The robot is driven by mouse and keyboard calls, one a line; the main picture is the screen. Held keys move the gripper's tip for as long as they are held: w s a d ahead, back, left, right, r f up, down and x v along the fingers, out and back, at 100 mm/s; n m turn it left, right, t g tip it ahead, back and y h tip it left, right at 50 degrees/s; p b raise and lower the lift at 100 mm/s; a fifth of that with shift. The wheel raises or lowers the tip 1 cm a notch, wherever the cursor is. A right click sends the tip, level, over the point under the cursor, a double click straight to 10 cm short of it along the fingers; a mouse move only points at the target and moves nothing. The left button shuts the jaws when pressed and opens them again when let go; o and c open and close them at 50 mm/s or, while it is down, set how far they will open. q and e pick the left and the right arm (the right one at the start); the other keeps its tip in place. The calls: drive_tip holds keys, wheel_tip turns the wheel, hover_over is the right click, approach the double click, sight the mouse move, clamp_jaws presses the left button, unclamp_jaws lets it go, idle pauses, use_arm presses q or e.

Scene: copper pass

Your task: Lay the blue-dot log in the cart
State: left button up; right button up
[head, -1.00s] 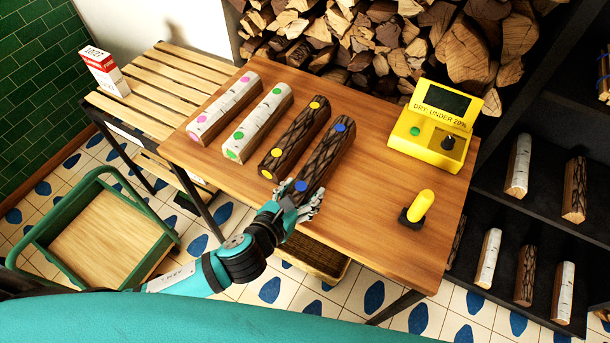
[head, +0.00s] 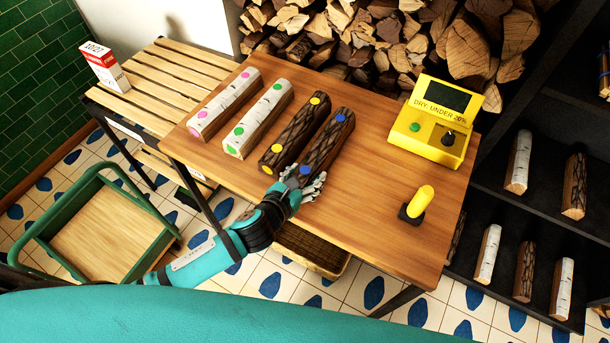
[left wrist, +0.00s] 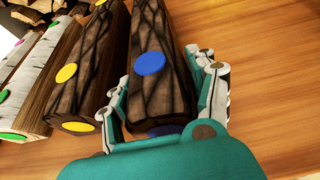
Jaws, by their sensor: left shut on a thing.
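The blue-dot log (head: 331,146) has dark bark and blue dots, and lies on the wooden table (head: 370,200) at the right end of a row of logs. My left gripper (head: 302,182) is shut on its near end. In the left wrist view the fingers (left wrist: 165,100) sit on both sides of the blue-dot log (left wrist: 155,35), and its near end is partly hidden by the gripper. The cart (head: 150,210), green-framed with a wooden bed, stands empty on the floor at the lower left. My right gripper is not in view.
The yellow-dot log (head: 296,134) lies close to the left of the held log, then the green-dot log (head: 258,120) and pink-dot log (head: 224,104). A yellow meter (head: 432,125) and a yellow-handled device (head: 417,204) stand at the right. A slatted bench (head: 170,80) holds a box (head: 104,66).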

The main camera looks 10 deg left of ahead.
use_arm(q)
drive_tip(key=o, duration=1.7)
